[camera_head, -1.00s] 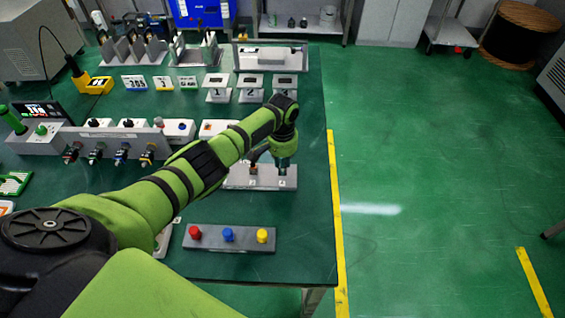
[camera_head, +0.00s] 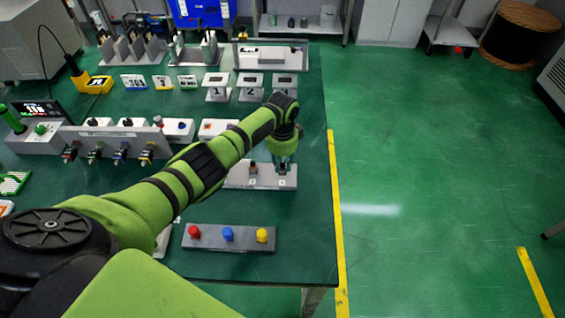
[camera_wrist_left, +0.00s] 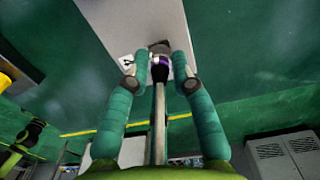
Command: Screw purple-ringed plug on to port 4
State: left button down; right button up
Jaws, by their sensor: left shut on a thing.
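My left gripper (camera_head: 283,164) points down over the right end of a grey port strip (camera_head: 236,183), near a small label there. In the left wrist view, the teal fingers of this gripper (camera_wrist_left: 161,76) are around the purple-ringed plug (camera_wrist_left: 160,60) and shut on it. The plug has a dark body, and its far end meets a grey-brown round part, port 4 (camera_wrist_left: 160,47), on the strip. I cannot tell whether the threads are engaged. A white label (camera_wrist_left: 126,64) lies beside the port. My right gripper is not in view.
A brown port (camera_head: 253,168) stands left of the gripper. A front strip carries red (camera_head: 194,232), blue (camera_head: 228,234) and yellow (camera_head: 262,235) caps. A connector panel (camera_head: 115,143) stands at left. The table's right edge is close to the gripper.

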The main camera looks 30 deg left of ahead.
pick_arm(q)
jog(key=m, duration=0.5)
jog(key=shift+f+m+b, duration=0.1)
jog(key=shift+m+b, duration=0.2)
jog(key=shift+b, duration=0.05)
dwell(0.4)
jog(key=c, duration=1)
grip_release()
jog(key=shift+c, duration=0.2)
jog(key=shift+r, duration=0.2)
jog(key=shift+r, duration=0.3)
notch_tip(320, 180, up, 11)
